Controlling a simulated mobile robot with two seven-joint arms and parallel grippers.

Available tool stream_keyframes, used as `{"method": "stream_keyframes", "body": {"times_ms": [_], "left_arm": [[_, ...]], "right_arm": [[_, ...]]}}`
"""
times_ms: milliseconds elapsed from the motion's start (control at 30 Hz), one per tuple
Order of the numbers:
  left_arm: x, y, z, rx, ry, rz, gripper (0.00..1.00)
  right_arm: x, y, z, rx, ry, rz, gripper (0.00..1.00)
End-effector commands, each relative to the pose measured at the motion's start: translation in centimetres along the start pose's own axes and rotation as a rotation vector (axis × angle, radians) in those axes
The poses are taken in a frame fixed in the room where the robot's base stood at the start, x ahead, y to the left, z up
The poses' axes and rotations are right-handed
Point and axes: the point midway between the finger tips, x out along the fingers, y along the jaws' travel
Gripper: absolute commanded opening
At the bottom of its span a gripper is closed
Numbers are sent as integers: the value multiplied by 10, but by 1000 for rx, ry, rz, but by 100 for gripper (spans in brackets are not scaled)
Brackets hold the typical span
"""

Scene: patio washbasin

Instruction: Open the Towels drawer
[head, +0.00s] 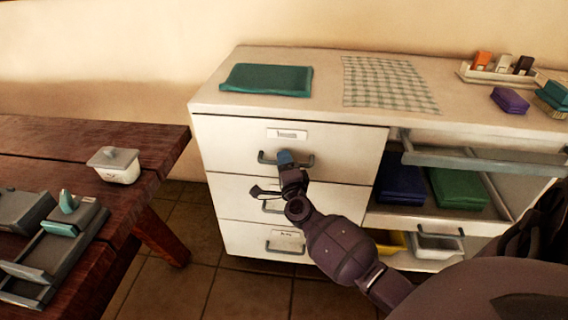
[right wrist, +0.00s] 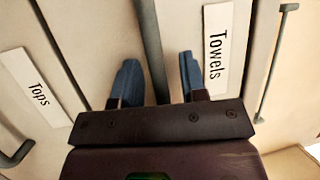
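The Towels drawer (head: 230,140) is the top drawer in the left column of the white cabinet, and its front looks flush with those below. In the right wrist view its label (right wrist: 215,45) reads "Towels". Its grey bar handle (head: 265,158) runs between the two blue fingers of my right gripper (right wrist: 158,80) in the right wrist view. The fingers stand apart, one on each side of the handle, with gaps showing. In the head view this gripper (head: 287,158) covers the handle's middle. My left gripper is not in view.
A teal cloth (head: 267,79), checked cloth (head: 388,83) and tray (head: 490,77) lie on the cabinet top. Folded blue (head: 400,188) and green (head: 458,188) cloths sit at right. A wooden table (head: 125,200) stands left; floor shows between.

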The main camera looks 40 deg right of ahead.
Motion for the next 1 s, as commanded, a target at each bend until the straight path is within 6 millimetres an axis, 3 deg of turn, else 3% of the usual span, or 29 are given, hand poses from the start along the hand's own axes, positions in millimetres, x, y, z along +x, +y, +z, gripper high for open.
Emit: {"method": "stream_keyframes", "body": {"times_ms": [33, 300, 667, 1000], "left_arm": [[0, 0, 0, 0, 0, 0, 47], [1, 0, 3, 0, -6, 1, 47], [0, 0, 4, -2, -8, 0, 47], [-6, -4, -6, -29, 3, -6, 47]], "right_arm": [[0, 0, 0, 0, 0, 0, 38], [0, 0, 0, 0, 0, 0, 0], [-4, -1, 2, 0, 0, 0, 0], [-42, -13, 18, 5, 0, -1, 0]]}}
